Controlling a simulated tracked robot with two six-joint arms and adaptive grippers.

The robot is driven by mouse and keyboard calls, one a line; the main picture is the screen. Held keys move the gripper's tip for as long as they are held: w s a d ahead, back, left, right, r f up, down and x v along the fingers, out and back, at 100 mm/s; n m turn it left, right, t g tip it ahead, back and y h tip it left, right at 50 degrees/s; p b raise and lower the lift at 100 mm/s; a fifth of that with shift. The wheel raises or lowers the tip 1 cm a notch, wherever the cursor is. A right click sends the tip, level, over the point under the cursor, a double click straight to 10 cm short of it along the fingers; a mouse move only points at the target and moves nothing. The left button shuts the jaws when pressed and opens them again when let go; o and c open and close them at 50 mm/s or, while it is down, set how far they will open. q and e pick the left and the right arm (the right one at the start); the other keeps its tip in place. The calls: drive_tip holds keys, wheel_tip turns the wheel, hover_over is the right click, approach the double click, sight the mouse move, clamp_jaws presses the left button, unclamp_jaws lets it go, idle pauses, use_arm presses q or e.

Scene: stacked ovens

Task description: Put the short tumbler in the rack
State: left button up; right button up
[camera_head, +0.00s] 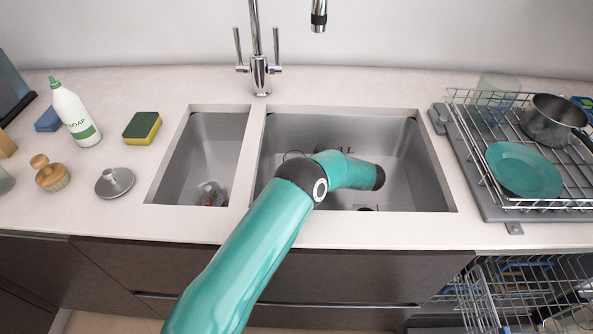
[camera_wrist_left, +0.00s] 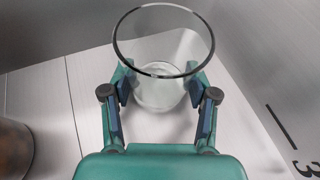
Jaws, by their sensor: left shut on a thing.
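In the left wrist view a clear glass tumbler (camera_wrist_left: 162,72) stands between the fingers of my left gripper (camera_wrist_left: 160,92). The gripper is shut on its sides, with the round open rim towards the camera. In the head view my left arm reaches into the large right sink basin (camera_head: 410,165) and hides most of the gripper. A thin curved rim of the glass (camera_head: 293,154) shows just left of the arm's wrist. The wire rack (camera_head: 480,178) stands on the counter right of the sink. My right gripper is not in view.
The rack holds a teal plate (camera_head: 524,169), a steel pot (camera_head: 549,121) and a clear glass (camera_head: 498,84) at the back. The tap (camera_head: 259,70) rises behind the sink. A soap bottle (camera_head: 75,115) and sponge (camera_head: 142,127) stand left. An open dishwasher rack (camera_head: 520,290) is below right.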

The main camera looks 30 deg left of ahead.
use_arm(q)
drive_tip(key=shift+f, duration=0.15)
drive_tip(key=o, duration=1.4)
drive_tip(key=shift+p, duration=0.4)
drive_tip(key=b+v, duration=0.1)
drive_tip(key=v, duration=0.7)
drive_tip(key=b+v, duration=0.1)
drive_tip(key=v, duration=0.3)
drive_tip(key=shift+a+r+b, duration=0.1)
drive_tip(key=shift+r+b, duration=0.2)
drive_tip(key=shift+b, duration=0.05)
drive_tip(key=shift+w, duration=0.1)
